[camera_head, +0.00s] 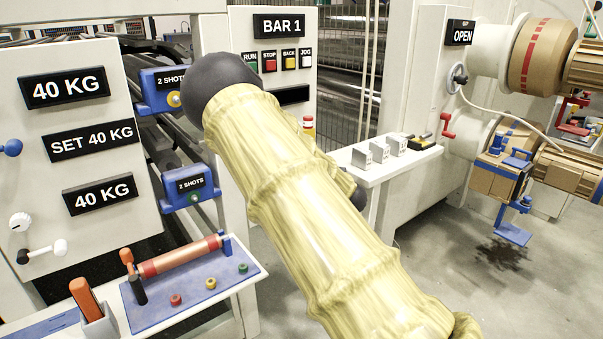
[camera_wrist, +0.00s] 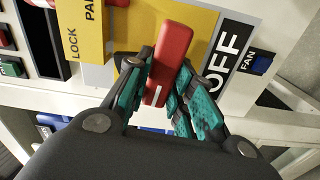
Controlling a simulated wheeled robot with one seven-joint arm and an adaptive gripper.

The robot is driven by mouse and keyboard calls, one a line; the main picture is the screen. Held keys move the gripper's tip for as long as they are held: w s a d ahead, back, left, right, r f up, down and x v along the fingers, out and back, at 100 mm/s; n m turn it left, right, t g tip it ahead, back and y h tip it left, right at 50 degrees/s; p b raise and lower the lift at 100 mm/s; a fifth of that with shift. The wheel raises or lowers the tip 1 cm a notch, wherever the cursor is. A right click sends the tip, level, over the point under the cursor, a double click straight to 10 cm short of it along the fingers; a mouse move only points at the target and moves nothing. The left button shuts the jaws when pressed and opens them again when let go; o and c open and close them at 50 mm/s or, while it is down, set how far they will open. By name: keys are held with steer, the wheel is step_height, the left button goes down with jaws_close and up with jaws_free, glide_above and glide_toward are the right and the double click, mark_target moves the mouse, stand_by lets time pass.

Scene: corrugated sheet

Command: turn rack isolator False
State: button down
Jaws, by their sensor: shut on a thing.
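In the wrist view, the red handle of the rack isolator (camera_wrist: 174,45) stands out from a yellow and grey plate, slanting slightly from upper right to lower left. A white mark shows near its lower end. My gripper (camera_wrist: 161,82), with teal finger pads, is shut on the handle, one finger on each side. A black label reading OFF (camera_wrist: 229,57) is right of the handle. In the head view my arm, in a yellowish sleeve, covers the middle, and the isolator and gripper are hidden behind it.
A yellow tag reading LOCK and PAD (camera_wrist: 82,28) is left of the handle, and a blue FAN switch (camera_wrist: 262,63) right. The BAR 1 panel (camera_head: 279,25) has several buttons. A white shelf (camera_head: 390,165) sits right of my arm; open floor lies below it.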

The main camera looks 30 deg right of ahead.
steer(key=shift+f+n, duration=0.15)
steer(key=shift+n, duration=0.45)
steer(key=c, duration=1.2)
jaws_free()
steer(key=shift+c, duration=0.2)
steer(key=shift+s, duration=0.1)
steer(key=s, duration=1.1)
steer(key=shift+s+d, duration=0.4)
steer(key=shift+d, duration=0.05)
